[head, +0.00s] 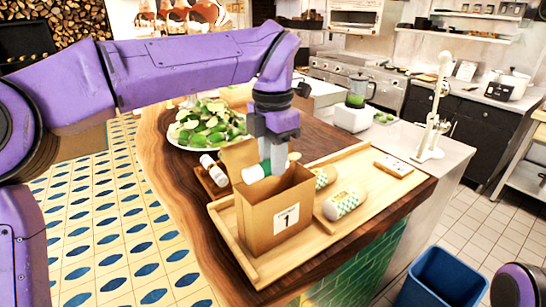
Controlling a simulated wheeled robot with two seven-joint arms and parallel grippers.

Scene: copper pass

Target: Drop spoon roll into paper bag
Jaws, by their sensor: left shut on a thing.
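A brown paper bag (261,236) with a white label marked 1 stands upright and open on a wooden tray (375,218). My left gripper (272,165) points down over the bag's mouth. It is shut on the spoon roll (254,174), a white roll with a green band, which lies tilted at the bag's opening. The lower part of the gripper's fingers and part of the roll are hard to make out against the bag. My right gripper is out of view.
Two patterned wrapped items (343,204) lie on the tray right of the bag, with a small flat box (393,166) beyond. A small wooden holder with another white roll (213,170) stands left of the bag. A plate of green leaves (210,126) is behind. A blue bin (440,280) stands on the floor.

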